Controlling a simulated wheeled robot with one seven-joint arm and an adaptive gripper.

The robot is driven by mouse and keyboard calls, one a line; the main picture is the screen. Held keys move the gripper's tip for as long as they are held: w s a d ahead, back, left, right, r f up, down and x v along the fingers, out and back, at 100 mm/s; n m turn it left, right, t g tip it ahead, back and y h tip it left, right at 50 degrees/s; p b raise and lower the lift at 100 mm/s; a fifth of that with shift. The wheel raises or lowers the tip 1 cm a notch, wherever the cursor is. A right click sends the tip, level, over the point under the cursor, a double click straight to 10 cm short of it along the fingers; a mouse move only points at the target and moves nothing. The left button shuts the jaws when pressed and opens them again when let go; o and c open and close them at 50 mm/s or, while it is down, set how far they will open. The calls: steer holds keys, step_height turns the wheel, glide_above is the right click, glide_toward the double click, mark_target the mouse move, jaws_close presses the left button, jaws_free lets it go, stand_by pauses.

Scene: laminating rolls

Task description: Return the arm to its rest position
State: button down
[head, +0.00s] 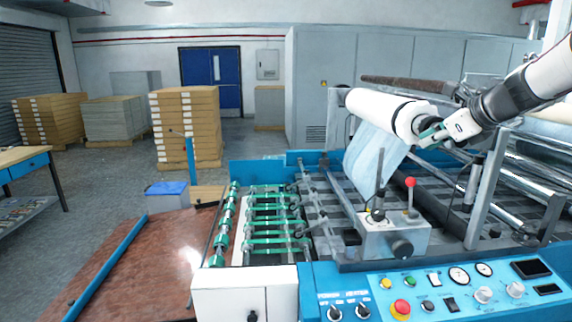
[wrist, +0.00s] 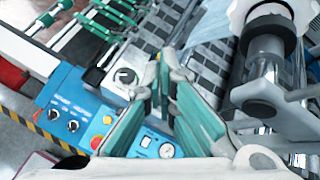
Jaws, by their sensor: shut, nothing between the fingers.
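My gripper (head: 428,136) is at the upper right in the head view, at the end of my white and black arm, which reaches in from the right edge. It appears in front of the end of the white film roll (head: 378,108); whether they touch cannot be told. In the wrist view my gripper (wrist: 170,68) has teal finger pads, its tips are together, and nothing is held. The roll also shows in the wrist view (wrist: 270,12), at the upper right, with a black collar (wrist: 268,36) on a chrome shaft (wrist: 263,70).
The laminating machine's blue control panel (head: 440,290) runs along the front. A grey control box (head: 394,238) with a red-knobbed lever stands below the roll. A pale film sheet (head: 372,158) hangs from the roll. Stacked pallets (head: 187,125) stand behind, left, with open floor around.

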steer(key=s+a+f+n+g, duration=0.1)
steer(key=s+a+n+g, duration=0.1)
steer(key=s+a+n, duration=0.7)
steer(key=s+a+f+n+g, duration=0.1)
steer(key=s+a+f+n, duration=0.1)
steer(key=s+a+n, duration=0.7)
steer(key=s+f+n+h, duration=0.1)
steer(key=s+f+n, duration=0.1)
steer(key=s, duration=0.4)
steer(key=s+f+n+g+h, duration=0.1)
steer(key=s+f+n, duration=0.2)
steer(key=s+n, duration=0.2)
steer(key=s+d+f+n, duration=0.1)
steer(key=s+f+n, duration=0.1)
steer(key=s, duration=0.5)
steer(key=shift+f+n+g+h, duration=0.15)
steer(key=shift+n+g+h, duration=0.25)
steer(key=shift+n, duration=0.4)
